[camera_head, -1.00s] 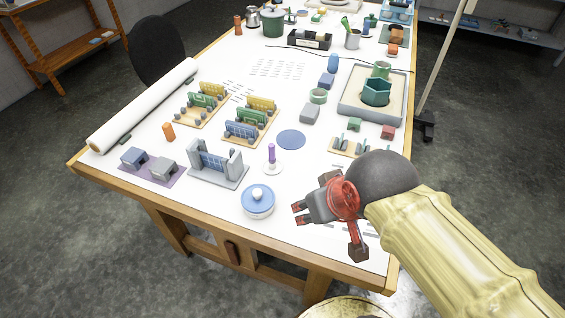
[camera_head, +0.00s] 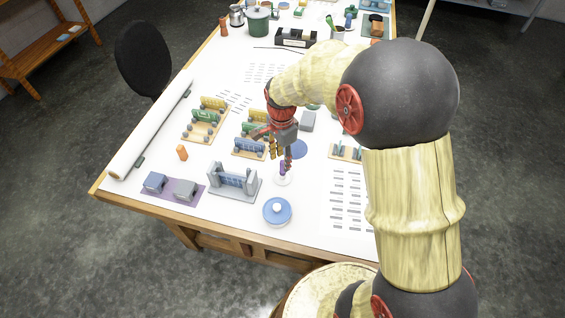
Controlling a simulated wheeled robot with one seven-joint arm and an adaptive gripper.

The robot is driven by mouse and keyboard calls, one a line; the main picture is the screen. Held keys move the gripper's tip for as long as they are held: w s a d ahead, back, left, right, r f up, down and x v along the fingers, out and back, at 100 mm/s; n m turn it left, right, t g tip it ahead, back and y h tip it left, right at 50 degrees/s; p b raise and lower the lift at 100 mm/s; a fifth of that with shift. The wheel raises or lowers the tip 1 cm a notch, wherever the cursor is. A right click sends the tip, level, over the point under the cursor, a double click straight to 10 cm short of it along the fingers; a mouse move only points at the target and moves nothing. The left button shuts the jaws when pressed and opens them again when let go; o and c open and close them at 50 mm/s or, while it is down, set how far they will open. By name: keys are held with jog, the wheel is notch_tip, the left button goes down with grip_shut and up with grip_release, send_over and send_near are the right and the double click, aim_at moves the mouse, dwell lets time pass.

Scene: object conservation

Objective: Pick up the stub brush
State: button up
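A small upright purple stub (camera_head: 282,170) on a round white base (camera_head: 284,181) stands on the table; it may be the stub brush, but its bristles cannot be made out. My gripper (camera_head: 288,161) points down right at its top, and its fingers partly hide the stub. I cannot tell whether the fingers touch it, or whether they are apart or closed. The stub appears upright on its base.
Racks with blue and green panels (camera_head: 250,147) stand close behind left. My arm hides much of the table's right side.

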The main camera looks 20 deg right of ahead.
aim_at(283, 172)
jog(key=f+b, duration=0.1)
jog(key=f, duration=0.7)
jog(key=shift+d+f, duration=0.1)
jog(key=shift+d, duration=0.1)
jog(key=shift+c, duration=1.3)
jog(key=c, duration=0.7)
grip_shut()
